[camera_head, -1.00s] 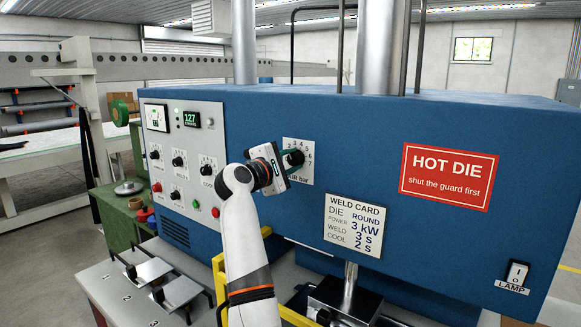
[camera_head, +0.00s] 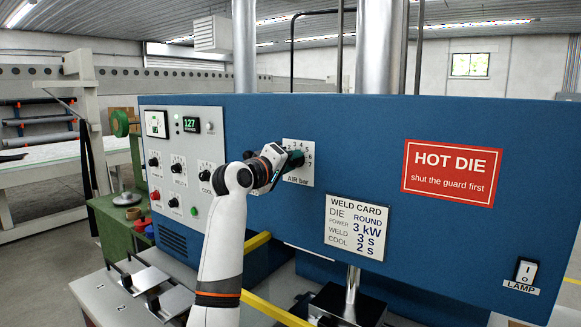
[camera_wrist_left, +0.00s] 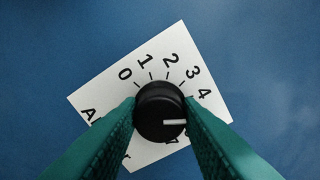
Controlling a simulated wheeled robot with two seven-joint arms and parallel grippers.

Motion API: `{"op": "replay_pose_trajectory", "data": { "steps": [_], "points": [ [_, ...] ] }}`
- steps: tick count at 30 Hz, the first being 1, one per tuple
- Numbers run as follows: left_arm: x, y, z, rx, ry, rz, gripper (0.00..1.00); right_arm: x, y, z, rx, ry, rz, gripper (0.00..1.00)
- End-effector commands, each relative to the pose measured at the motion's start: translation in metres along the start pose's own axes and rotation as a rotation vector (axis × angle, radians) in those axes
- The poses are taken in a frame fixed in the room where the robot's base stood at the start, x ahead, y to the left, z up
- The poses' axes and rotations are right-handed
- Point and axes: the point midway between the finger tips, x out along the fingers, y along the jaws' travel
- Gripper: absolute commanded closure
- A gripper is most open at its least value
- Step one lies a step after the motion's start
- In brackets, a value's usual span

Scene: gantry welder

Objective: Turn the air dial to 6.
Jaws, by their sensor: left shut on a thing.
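The air dial is a black round knob (camera_wrist_left: 160,110) on a white scale plate (camera_head: 303,176) marked "AIR bar", on the blue machine front. My left gripper (camera_head: 287,163) is shut on the knob. In the left wrist view its two green fingers (camera_wrist_left: 160,120) press on the knob from both sides. The knob's white pointer line points to the right in that view, below the 4. Numbers 0 to 4 show there; the left gripper's right finger hides the scale where the pointer aims, so the exact reading cannot be told. My right gripper is not in view.
A control panel (camera_head: 184,150) with several knobs and buttons is left of the dial. A weld card (camera_head: 352,226), a red HOT DIE sign (camera_head: 451,172) and a lamp switch (camera_head: 526,272) are to the right. A yellow bar (camera_head: 258,242) and metal post (camera_head: 352,290) stand below.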

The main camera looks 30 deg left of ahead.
Motion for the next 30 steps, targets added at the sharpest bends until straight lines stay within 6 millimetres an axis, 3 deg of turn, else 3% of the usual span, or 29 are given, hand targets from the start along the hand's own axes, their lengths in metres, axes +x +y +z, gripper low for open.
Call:
{"op": "replay_pose_trajectory", "data": {
  "steps": [18, 30],
  "points": [
    [0.0013, 0.0065, -0.0037, 0.559, 0.014, 0.011, 0.91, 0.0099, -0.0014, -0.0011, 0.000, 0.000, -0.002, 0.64],
    [0.0016, 0.0066, -0.0044, 0.757, 0.016, 0.009, 0.91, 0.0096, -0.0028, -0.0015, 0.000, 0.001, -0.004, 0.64]
  ]
}}
